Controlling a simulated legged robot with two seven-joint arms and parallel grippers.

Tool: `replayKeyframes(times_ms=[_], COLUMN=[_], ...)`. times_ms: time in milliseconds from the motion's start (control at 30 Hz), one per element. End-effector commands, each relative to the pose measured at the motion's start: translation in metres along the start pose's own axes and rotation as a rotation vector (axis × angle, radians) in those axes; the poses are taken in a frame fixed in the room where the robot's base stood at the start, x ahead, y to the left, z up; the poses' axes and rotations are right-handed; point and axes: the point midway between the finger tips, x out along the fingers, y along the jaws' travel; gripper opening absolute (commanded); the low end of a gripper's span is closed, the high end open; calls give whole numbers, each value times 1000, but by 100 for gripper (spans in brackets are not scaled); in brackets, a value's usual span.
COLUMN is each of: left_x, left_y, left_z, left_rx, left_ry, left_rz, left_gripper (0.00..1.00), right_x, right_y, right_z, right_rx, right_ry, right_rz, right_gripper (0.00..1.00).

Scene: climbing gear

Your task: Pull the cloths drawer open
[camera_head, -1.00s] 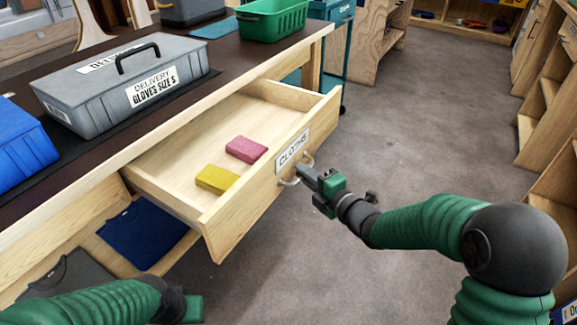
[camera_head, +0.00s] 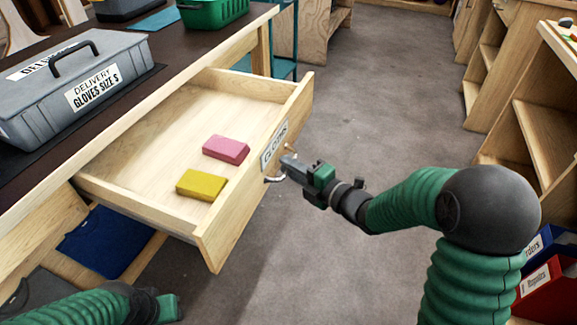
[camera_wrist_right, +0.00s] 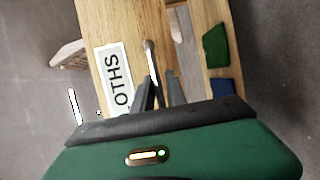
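The wooden drawer (camera_head: 250,202) labelled CLOTHS stands well out from the bench. A pink block (camera_head: 226,149) and a yellow block (camera_head: 202,185) lie inside it. My right gripper (camera_head: 284,166) is at the metal handle (camera_head: 273,180) on the drawer front. In the right wrist view, the fingers (camera_wrist_right: 160,92) close around the handle (camera_wrist_right: 151,52), beside the label (camera_wrist_right: 116,80). My left gripper (camera_head: 168,307) is low at the left, below the drawer; its fingers do not show clearly.
A grey glove case (camera_head: 75,85) and a green bin (camera_head: 212,12) stand on the dark benchtop (camera_head: 150,85). A blue cloth (camera_head: 108,240) lies on the shelf below. Wooden shelving (camera_head: 535,120) stands at the right. The floor (camera_head: 380,110) between is clear.

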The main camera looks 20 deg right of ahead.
Motion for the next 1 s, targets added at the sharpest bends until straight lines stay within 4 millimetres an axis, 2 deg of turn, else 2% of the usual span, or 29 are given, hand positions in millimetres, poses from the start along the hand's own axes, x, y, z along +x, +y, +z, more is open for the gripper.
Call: replayKeyframes(times_ms=[33,100,367,467,567,967,1000], left_x=[0,0,0,-4,-12,-47,-60], left_y=[0,0,0,0,0,0,0], left_z=[0,0,0,-1,-3,-11,-14], left_rx=[0,0,0,0,0,0,0], left_ry=[0,0,0,0,0,0,-1], left_rz=[0,0,0,0,0,0,0], left_gripper=[36,36,36,36,36,36,36], right_x=[0,0,0,-7,-25,-142,-148], right_y=[0,0,2,4,5,4,8], right_z=[0,0,-1,0,0,1,1], right_rx=[0,0,-1,-1,-1,4,6], right_ry=[0,1,3,1,0,-4,-1], right_rz=[1,2,4,4,3,2,1], right_gripper=[25,31,31,31,31,31,31])
